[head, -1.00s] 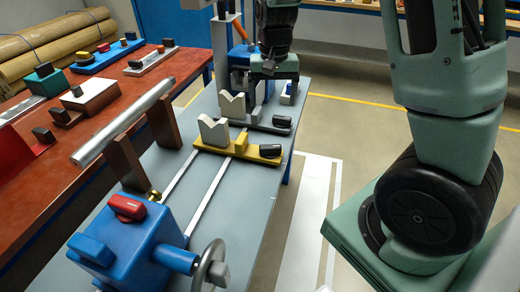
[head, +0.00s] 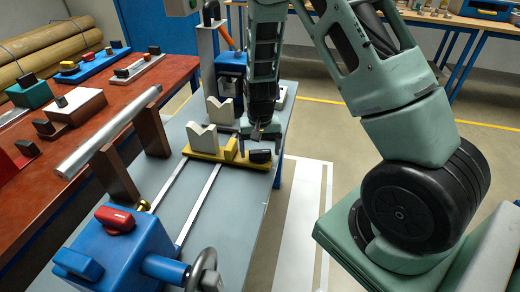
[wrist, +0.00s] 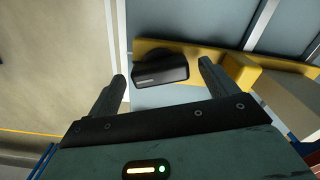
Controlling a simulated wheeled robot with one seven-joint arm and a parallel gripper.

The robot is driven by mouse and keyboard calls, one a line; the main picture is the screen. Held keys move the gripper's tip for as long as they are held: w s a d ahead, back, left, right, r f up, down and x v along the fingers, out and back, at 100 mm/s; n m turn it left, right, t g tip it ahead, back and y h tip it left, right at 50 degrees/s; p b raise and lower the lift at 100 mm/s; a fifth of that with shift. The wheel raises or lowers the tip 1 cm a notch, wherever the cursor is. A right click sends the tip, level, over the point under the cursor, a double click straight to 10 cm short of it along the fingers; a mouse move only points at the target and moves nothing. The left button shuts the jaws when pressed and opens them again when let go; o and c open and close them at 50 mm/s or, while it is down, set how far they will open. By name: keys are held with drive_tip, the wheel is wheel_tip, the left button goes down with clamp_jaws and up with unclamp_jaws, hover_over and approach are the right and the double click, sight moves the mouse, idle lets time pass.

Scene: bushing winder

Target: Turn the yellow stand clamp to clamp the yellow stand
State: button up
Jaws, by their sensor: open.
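The yellow stand (head: 205,154) is a flat yellow base on the bench rails, with a white V-block (head: 201,138) on it. It also shows in the wrist view (wrist: 243,72). The yellow stand clamp is a black handle (head: 260,156) at the base's right end. In the wrist view the clamp handle (wrist: 160,71) lies roughly crosswise, between and just beyond my fingertips. My gripper (head: 258,137) is above the clamp, pointing down. In the wrist view my gripper (wrist: 163,75) is open and empty, its fingers on either side of the handle. I cannot tell whether they touch it.
A second white V-block (head: 220,110) stands behind, near a blue tailstock (head: 231,72). A blue headstock (head: 125,250) with a red handle and handwheel is at the front. A silver bar (head: 110,130) rests on brown supports at left. Bare floor lies right of the bench (head: 225,215).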

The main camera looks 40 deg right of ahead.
sight(260, 151)
drive_tip(key=shift+f, duration=0.2)
drive_tip(key=c, duration=1)
drive_tip(key=shift+r+m+p, duration=0.15)
drive_tip(key=shift+m+p, duration=0.45)
drive_tip(key=shift+m, duration=1.5)
drive_tip(key=o, duration=1)
wheel_tip(260, 151, up, 17)
drive_tip(key=p, duration=0.1)
